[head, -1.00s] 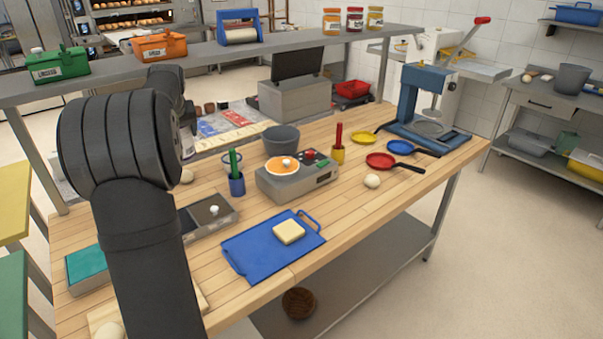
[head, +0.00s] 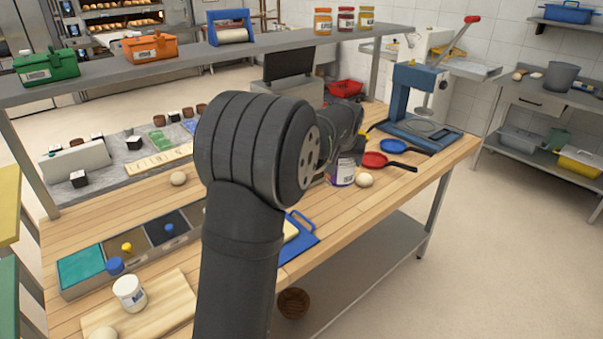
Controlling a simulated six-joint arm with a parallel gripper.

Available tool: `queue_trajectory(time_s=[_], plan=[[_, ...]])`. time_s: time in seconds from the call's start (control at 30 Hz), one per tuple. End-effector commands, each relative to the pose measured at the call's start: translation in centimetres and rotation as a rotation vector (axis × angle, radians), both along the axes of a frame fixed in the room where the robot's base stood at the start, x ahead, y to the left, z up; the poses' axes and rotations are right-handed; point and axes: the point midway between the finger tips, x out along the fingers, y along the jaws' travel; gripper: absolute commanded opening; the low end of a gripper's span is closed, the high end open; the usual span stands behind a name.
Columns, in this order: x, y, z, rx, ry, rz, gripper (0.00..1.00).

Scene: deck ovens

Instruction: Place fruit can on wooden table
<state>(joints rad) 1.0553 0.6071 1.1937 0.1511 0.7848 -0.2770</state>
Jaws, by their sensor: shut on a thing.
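A can with a purple and white label (head: 342,173), which I take for the fruit can, is at the right-middle of the wooden table (head: 150,218). My gripper (head: 350,151) is shut on it from above, with the fingers largely hidden by my own arm. I cannot tell whether the can's base touches the wood. A pale dough ball (head: 364,180) lies just to its right.
Red (head: 385,161) and blue (head: 405,147) pans lie to the right, before a blue press (head: 418,100). A blue board (head: 302,240) is partly hidden by my arm. A white jar (head: 129,292) stands on a wooden board at front left. A shelf runs above the table's back.

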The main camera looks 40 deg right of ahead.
Motion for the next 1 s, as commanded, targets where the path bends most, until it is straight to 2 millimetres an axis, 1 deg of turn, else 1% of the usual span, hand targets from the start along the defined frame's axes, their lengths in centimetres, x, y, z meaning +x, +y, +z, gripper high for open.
queue_trajectory(time_s=[0.03, 0.13, 0.23, 0.33, 0.37, 0.47, 0.7, 0.8, 0.9, 1.0], plan=[[-1.7, -1.1, -0.2, -0.003, -0.002, -0.025, 0.32], [-3.9, -2.3, -0.7, -0.003, -0.002, -0.055, 0.32], [-5.2, -3.0, -1.1, -0.002, -0.001, -0.074, 0.32], [-5.3, -3.3, -1.6, -0.002, -0.001, -0.080, 0.32], [-5.1, -3.3, -1.8, -0.002, -0.001, -0.080, 0.32], [-3.4, -3.1, -2.7, -0.001, 0.000, -0.079, 0.32], [1.7, -2.7, -5.9, -0.002, 0.000, -0.078, 0.32], [3.6, -2.6, -7.0, -0.002, -0.001, -0.079, 0.32], [4.9, -2.5, -7.7, -0.002, -0.001, -0.080, 0.32], [5.6, -2.5, -8.1, -0.003, -0.002, -0.081, 0.32]])
